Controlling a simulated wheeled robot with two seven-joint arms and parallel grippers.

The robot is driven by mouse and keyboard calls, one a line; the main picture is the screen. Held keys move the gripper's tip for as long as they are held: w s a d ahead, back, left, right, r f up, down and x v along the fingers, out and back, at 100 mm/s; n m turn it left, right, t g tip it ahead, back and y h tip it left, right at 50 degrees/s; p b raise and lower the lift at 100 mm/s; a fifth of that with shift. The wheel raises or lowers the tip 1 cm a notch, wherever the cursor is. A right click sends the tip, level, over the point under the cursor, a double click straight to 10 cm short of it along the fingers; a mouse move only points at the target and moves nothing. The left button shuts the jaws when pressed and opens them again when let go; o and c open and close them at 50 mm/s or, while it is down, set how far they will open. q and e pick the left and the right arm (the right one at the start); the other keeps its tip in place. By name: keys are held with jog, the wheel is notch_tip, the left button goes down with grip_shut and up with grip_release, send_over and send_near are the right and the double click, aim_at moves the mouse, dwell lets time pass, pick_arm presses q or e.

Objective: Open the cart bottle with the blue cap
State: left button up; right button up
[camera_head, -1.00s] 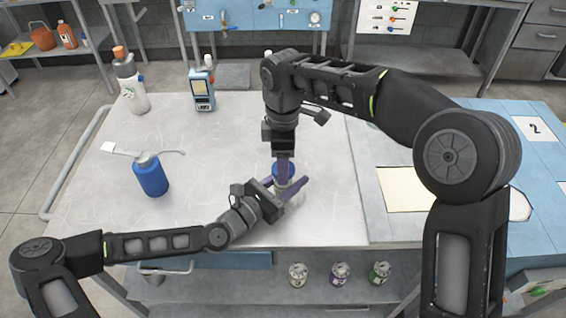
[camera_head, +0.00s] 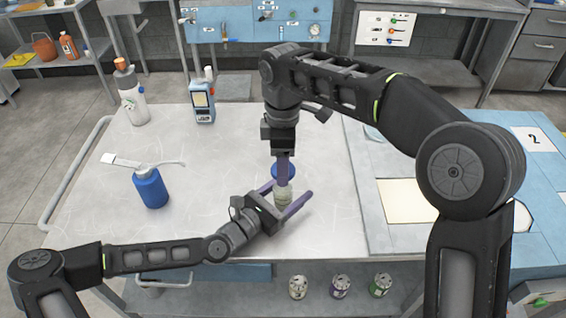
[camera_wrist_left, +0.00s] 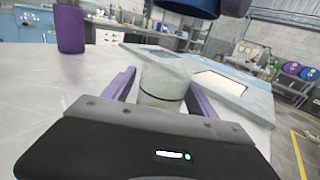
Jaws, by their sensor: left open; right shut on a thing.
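The blue cap (camera_head: 292,172) is in my right gripper (camera_head: 282,182), whose purple fingers point down and partly hide it. The cart bottle (camera_head: 283,198), pale grey-green, stands just below it on the cart top. My left gripper (camera_head: 289,191) is open, with one finger on each side of the bottle. In the left wrist view, the bottle (camera_wrist_left: 162,85) stands between the spread purple fingers.
A blue bottle with a spout (camera_head: 151,188) stands on the left of the cart top (camera_head: 225,150). Several small cans (camera_head: 340,282) sit on the lower shelf.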

aim_at(282, 196)
pick_arm(q)
jog(key=shift+s+a+f, duration=0.1)
jog(key=shift+s+a, duration=0.2)
jog(key=shift+a, duration=0.1)
pick_arm(e)
jog(key=shift+f, duration=0.25)
pick_arm(q)
jog(key=b+v, duration=0.4)
jog(key=v, duration=0.5)
jog(key=shift+s+a, duration=0.2)
jog(key=shift+a, duration=0.05)
pick_arm(e)
notch_tip(282, 196, down, 3)
jog(key=shift+f, duration=0.2)
pick_arm(q)
jog(key=shift+s+a, duration=0.45)
jog(key=shift+s, duration=0.1)
pick_arm(e)
jog(key=shift+f, duration=0.15)
